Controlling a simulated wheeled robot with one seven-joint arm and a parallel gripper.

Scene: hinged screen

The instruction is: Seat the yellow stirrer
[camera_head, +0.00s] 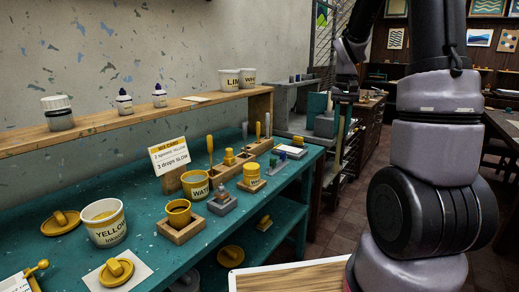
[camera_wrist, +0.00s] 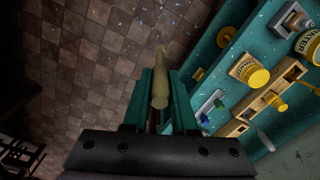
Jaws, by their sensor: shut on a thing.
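My gripper (camera_wrist: 161,78) is shut on a slim, dull-yellow stick, which looks like the yellow stirrer (camera_wrist: 160,90). The stirrer points away from the wrist between the two teal fingers, and its far end is over the tiled floor beside the bench. In the head view my wrist (camera_head: 350,50) hangs beyond the bench's far right end; the fingers and stirrer are hard to make out there. A wooden rack (camera_head: 240,163) stands on the bench with upright handled tools in it. The rack also shows in the wrist view (camera_wrist: 262,98), to the right of my gripper.
The teal bench (camera_head: 150,240) holds a YELLOW tub (camera_head: 105,222), a WATER tub (camera_head: 195,185), a yellow cup in a wooden holder (camera_head: 180,213) and a mix card (camera_head: 169,156). A wooden shelf (camera_head: 140,117) runs behind. The floor right of the bench is open.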

